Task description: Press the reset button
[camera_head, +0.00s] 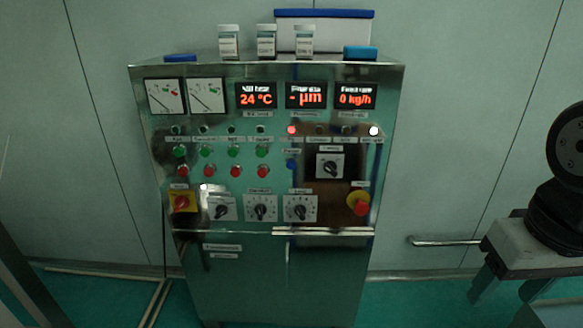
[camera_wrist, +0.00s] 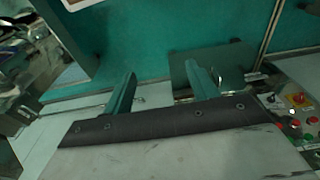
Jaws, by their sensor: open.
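A steel control cabinet (camera_head: 265,270) stands in the middle of the head view. On its panel is a small blue button (camera_head: 292,164), right of the rows of green and red buttons; its label is too small to read. No other label clearly reads as reset. My gripper (camera_head: 508,298) hangs at the lower right of the head view, fingers down, well apart from the panel. In the wrist view, my gripper (camera_wrist: 160,78) has its two fingers spread with nothing between them. Part of the panel (camera_wrist: 297,118) shows at that view's right edge.
A red-on-yellow emergency-stop-like button (camera_head: 360,204) sits low right on the panel, and a red-yellow rotary switch (camera_head: 182,202) low left. A handle bar (camera_head: 300,231) crosses below. Small jars (camera_head: 266,41) and a blue-lidded box (camera_head: 325,30) stand on top. The space before the panel looks clear.

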